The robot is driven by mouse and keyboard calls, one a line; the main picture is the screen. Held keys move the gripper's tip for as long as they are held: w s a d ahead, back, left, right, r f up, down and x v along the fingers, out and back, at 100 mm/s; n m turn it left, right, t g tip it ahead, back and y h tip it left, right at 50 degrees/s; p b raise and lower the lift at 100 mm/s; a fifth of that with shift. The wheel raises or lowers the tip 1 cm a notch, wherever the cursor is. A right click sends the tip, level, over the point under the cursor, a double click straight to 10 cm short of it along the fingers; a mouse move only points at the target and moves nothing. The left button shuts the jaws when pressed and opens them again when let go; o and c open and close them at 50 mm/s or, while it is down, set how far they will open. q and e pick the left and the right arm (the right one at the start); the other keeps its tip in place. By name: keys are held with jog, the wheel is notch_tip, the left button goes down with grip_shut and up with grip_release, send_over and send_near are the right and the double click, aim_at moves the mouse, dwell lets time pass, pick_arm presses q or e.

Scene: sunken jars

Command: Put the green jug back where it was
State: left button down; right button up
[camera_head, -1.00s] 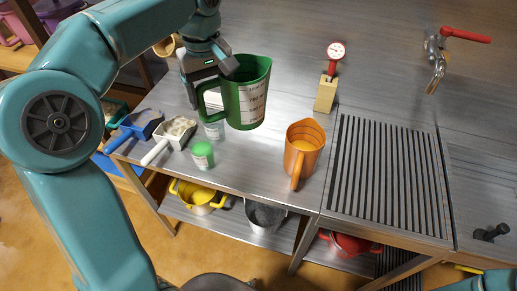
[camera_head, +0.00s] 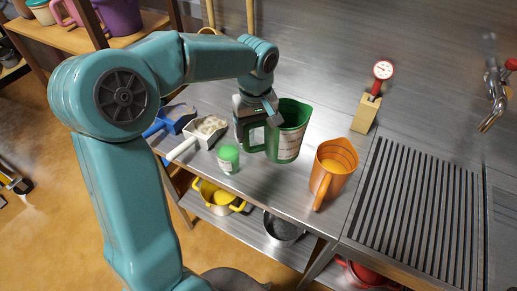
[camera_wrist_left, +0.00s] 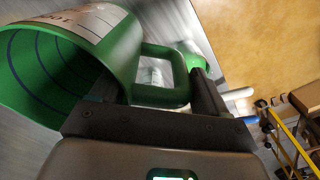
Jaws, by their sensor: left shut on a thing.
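The green jug (camera_head: 289,131) has a white label and shows in the head view over the steel counter, left of the orange jug. My left gripper (camera_head: 256,128) is shut on its handle. In the left wrist view the green jug (camera_wrist_left: 95,50) fills the upper left, its open mouth facing the camera side, and the dark fingers of my left gripper (camera_wrist_left: 160,110) are at its handle. I cannot tell whether the jug's base touches the counter. My right gripper is not in view.
An orange jug (camera_head: 333,170) stands just right of the green jug. A green-lidded jar (camera_head: 228,158) and scoops, one white (camera_head: 205,130), lie to the left. A dial gauge on a wooden block (camera_head: 366,112) stands behind right, beside the slatted drainer (camera_head: 415,205).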

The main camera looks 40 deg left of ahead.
aim_at(256, 147)
pick_arm(q)
jog(key=f, duration=0.4)
jog(key=shift+w, duration=0.2)
notch_tip(256, 147, down, 3)
jog(key=shift+s+f, duration=0.15)
jog(key=shift+f, duration=0.4)
jog(key=shift+r, duration=0.1)
jog(key=shift+c, duration=2)
grip_release()
jog(key=shift+f, duration=0.25)
jog(key=shift+o, duration=0.7)
jog(key=shift+r, duration=0.15)
